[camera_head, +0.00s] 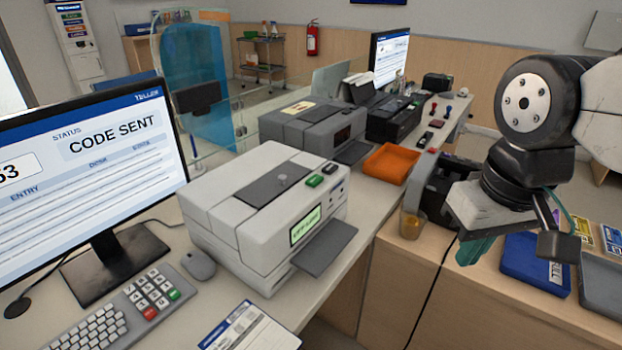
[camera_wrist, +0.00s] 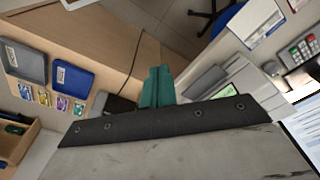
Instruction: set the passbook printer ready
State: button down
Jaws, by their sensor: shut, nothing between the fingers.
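The passbook printer is likely the large pale grey machine (camera_head: 225,205) on the counter, with a dark panel on top. Its lit green display (camera_head: 305,226) has text too small to read surely. A green button (camera_head: 315,180) and a dark button (camera_head: 330,167) sit on top. A dark tray (camera_head: 325,248) juts from its front. In the wrist view the printer (camera_wrist: 258,90) is right of my fingers. A white and blue booklet or form (camera_head: 250,330) lies before it. My gripper (camera_head: 474,250) is shut and empty, right of the printer and apart from it; its teal fingers show in the wrist view (camera_wrist: 158,84).
A teller monitor (camera_head: 85,165) reads "CODE SENT". A keyboard (camera_head: 100,320) and mouse (camera_head: 198,265) lie before it. Blue (camera_head: 535,262) and grey trays lie at right.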

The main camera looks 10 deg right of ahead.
jog(key=w+a+m+t+y, duration=0.1)
jog(key=w+a, duration=0.3)
jog(key=w, duration=0.8)
jog(key=w+a+r+m+t+y, duration=0.1)
jog(key=w+a, duration=0.4)
jog(key=w, duration=0.7)
jog(key=w+a+m+t+y, duration=0.1)
jog(key=w+a+m+t, duration=0.2)
jog(key=w, duration=0.9)
jog(key=shift+a+r+t, duration=0.15)
jog(key=shift+a+t, duration=0.55)
jog(key=shift+t, duration=0.4)
